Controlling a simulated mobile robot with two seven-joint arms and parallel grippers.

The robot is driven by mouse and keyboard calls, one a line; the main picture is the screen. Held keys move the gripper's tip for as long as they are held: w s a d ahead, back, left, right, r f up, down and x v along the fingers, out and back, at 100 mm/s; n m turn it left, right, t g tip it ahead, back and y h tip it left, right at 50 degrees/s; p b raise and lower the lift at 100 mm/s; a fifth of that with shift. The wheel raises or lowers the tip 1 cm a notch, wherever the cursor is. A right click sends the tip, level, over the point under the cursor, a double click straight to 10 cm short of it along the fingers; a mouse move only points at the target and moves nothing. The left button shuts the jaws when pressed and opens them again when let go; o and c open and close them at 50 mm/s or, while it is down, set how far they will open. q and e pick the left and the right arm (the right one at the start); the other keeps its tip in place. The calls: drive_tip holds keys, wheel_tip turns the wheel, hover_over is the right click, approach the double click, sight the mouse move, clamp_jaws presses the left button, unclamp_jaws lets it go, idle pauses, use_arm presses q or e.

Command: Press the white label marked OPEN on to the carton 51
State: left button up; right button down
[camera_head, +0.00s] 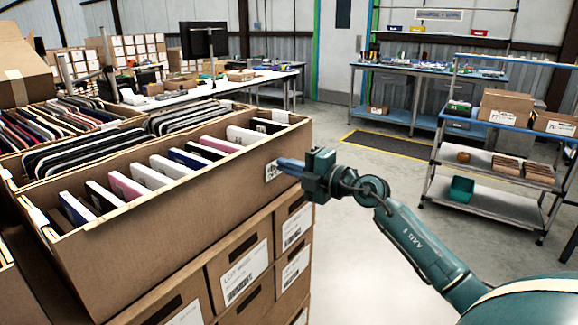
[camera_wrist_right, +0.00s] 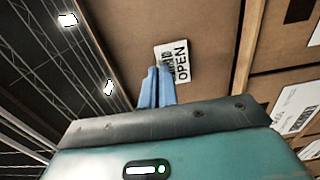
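The white label (camera_wrist_right: 181,62) marked OPEN appears flat against the brown carton (camera_wrist_right: 120,35), slightly tilted in the right wrist view. In the head view the label (camera_head: 271,171) is near the right end of the front face of the open top carton (camera_head: 215,185). I cannot read the number 51 on this carton. My right gripper (camera_head: 284,166) has its blue fingers together, tips at the label. In the wrist view these fingers (camera_wrist_right: 156,80) cover the label's lower left part. I cannot tell whether the tips touch or pinch it. My left gripper is not in view.
The top carton holds several thin upright items. Labelled cartons (camera_head: 240,273) are stacked below it. A shelf cart (camera_head: 495,180) with boxes and a green bin stands at the right. A blue-topped workbench (camera_head: 400,72) is at the back. Open floor (camera_head: 365,265) lies right of the stack.

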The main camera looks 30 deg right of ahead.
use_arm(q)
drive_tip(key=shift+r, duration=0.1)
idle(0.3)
use_arm(e)
drive_tip(key=c, duration=1.6)
unclamp_jaws()
use_arm(q)
drive_tip(key=shift+b, duration=0.4)
use_arm(e)
drive_tip(key=v, duration=1.9)
drive_tip(key=shift+r, duration=0.1)
